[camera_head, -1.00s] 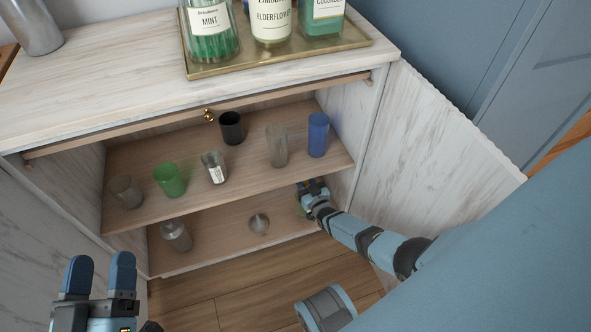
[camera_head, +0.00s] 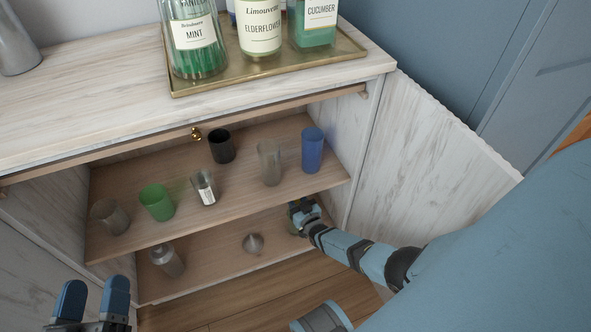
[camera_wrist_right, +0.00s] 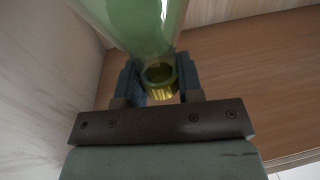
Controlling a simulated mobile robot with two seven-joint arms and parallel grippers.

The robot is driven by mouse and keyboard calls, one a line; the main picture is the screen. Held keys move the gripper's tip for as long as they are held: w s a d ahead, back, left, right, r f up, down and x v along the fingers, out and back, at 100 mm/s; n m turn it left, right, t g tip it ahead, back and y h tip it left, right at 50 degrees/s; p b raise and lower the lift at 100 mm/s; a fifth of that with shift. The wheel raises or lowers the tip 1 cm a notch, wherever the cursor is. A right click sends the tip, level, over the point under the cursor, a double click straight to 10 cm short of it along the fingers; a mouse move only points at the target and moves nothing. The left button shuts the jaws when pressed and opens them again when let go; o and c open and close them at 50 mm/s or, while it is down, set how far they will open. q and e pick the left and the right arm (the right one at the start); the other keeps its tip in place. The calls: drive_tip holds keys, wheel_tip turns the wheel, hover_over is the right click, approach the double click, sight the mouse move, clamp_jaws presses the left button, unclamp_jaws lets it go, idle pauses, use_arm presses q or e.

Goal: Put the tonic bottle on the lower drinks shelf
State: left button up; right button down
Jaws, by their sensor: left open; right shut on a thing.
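The tonic bottle looks like the green, see-through bottle (camera_wrist_right: 138,22) with a yellow cap (camera_wrist_right: 160,75) in the right wrist view. My right gripper (camera_head: 303,211) reaches into the right end of the lower shelf (camera_head: 213,262). In the wrist view its fingers (camera_wrist_right: 160,83) are shut around the bottle's capped end. Most of the bottle is hidden in the head view, and I cannot tell whether it touches the shelf. My left gripper (camera_head: 92,297) is open and empty at the bottom left, in front of the cabinet.
A steel shaker (camera_head: 167,261) and a small metal piece (camera_head: 253,243) are on the lower shelf. The upper shelf holds several cups, including a green one (camera_head: 157,202) and a blue one (camera_head: 313,150). A brass tray (camera_head: 270,72) with bottles stands on top. The cabinet's right side wall is close.

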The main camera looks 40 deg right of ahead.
drive_tip(key=shift+r, duration=0.2)
drive_tip(key=shift+f, duration=0.15)
drive_tip(key=c, duration=0.8)
unclamp_jaws()
